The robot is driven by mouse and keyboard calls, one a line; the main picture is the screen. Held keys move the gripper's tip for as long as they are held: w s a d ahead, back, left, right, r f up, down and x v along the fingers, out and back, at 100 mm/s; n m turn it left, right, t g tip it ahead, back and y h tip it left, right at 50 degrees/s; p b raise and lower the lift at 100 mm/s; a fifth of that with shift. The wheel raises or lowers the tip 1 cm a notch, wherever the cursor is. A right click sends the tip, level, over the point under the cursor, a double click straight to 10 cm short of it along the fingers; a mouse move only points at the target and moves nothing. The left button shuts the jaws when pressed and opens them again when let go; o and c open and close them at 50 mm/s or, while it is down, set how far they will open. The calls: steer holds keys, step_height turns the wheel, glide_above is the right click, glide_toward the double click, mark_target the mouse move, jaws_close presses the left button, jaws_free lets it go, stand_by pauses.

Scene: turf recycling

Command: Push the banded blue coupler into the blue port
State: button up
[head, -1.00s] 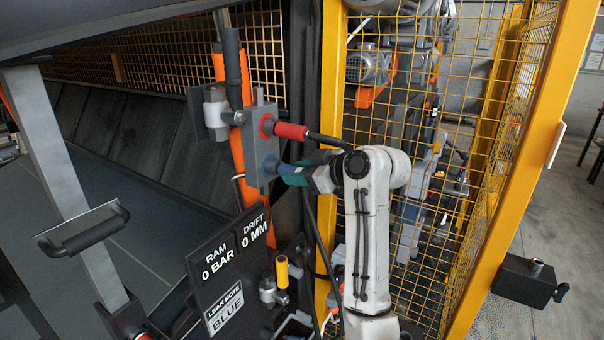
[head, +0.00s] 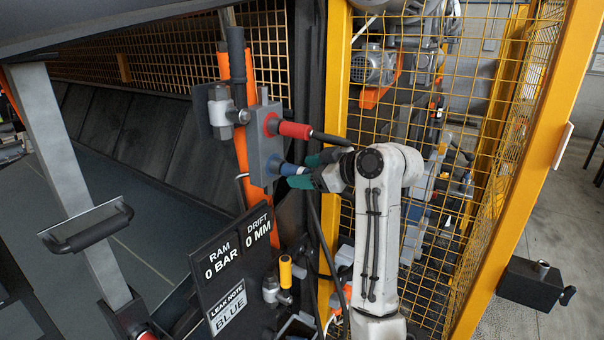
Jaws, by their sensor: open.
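The blue coupler (head: 290,169) sits at the blue port (head: 274,164), on the lower part of the grey block's face (head: 254,150). Its band is too small to make out, and I cannot tell how deep it is seated. My gripper (head: 304,171) has teal fingertips and is open just right of the coupler. One finger is above and one below, and the coupler's rear end is partly hidden by them. A red coupler (head: 293,130) is in the red port above.
A black board (head: 236,265) reads RAM 0 BAR, DRIFT 0 MM and LEAK NOTE BLUE. A yellow-handled valve (head: 285,272) stands below the block. Yellow mesh fencing (head: 440,200) is close behind my arm. Black hoses hang beside the block.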

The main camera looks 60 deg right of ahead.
steer(key=b+v, duration=0.1)
steer(key=v, duration=0.8)
steer(key=shift+b, duration=0.35)
steer(key=shift+f, duration=0.2)
steer(key=a+f+m+g+y+b, duration=0.1)
steer(key=a+f+g, duration=0.1)
steer(key=a+f, duration=0.5)
steer(key=s+a+f+m+g, duration=0.1)
steer(key=a+f+g, duration=0.15)
steer(key=f, duration=0.95)
steer(key=a+f+m+g+y+b, duration=0.1)
steer(key=a+f+g, duration=0.1)
steer(key=a+f, duration=0.55)
steer(key=s+a+f+g, duration=0.3)
steer(key=s+a+f, duration=0.1)
steer(key=s+f, duration=0.4)
steer(key=s+a+f+g+h+b, duration=0.1)
steer(key=s+a+f+g, duration=0.2)
steer(key=s+f, duration=0.6)
steer(key=shift+a+f, duration=0.7)
steer(key=shift+a, duration=0.05)
steer(key=shift+s+g, duration=0.1)
steer(key=shift+g, duration=0.15)
